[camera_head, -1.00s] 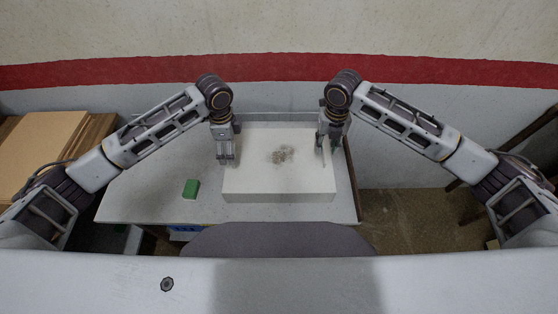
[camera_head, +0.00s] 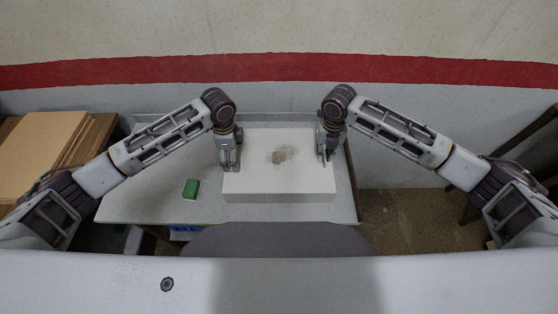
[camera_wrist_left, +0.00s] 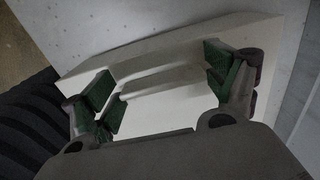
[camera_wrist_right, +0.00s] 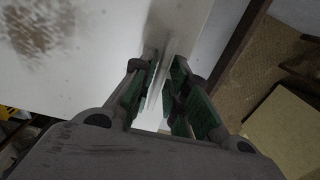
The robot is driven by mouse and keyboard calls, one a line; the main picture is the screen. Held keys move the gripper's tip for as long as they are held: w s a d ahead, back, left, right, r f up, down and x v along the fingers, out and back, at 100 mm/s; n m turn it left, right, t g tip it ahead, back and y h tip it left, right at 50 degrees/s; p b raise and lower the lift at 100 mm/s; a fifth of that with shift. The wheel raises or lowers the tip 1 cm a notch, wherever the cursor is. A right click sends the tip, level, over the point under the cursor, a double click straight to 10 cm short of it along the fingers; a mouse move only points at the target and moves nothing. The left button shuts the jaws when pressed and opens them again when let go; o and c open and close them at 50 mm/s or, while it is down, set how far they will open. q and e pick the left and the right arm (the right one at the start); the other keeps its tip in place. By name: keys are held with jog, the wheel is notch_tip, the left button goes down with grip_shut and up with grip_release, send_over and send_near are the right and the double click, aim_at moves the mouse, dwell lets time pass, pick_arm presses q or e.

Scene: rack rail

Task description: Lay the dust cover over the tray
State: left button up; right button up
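A white box-shaped cover (camera_head: 255,182) sits on the grey table, with a brown smudge on its flat top. It looks like the dust cover; I cannot make out a separate tray. My left gripper (camera_head: 230,165) is at its left side. In the left wrist view, its green-padded fingers (camera_wrist_left: 160,90) stand wide apart on either side of a raised white bar (camera_wrist_left: 165,78). My right gripper (camera_head: 326,152) is at the cover's right side. In the right wrist view, its fingers (camera_wrist_right: 162,90) are close around a thin pale strip; whether both touch it is unclear.
A small green block (camera_head: 191,189) lies on the grey table (camera_head: 140,205), left of the cover. A wall with a red stripe is behind. The table's left part is mostly free.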

pick_arm(q)
jog(key=shift+c, duration=1.1)
pick_arm(e)
grip_shut()
pick_arm(q)
jog(key=c, duration=0.4)
jog(key=shift+r, duration=0.3)
pick_arm(e)
jog(key=shift+r, duration=0.3)
pick_arm(q)
jog(key=shift+r+p, duration=2.15)
jog(key=shift+p, duration=0.3)
pick_arm(e)
jog(key=shift+r, duration=2.15)
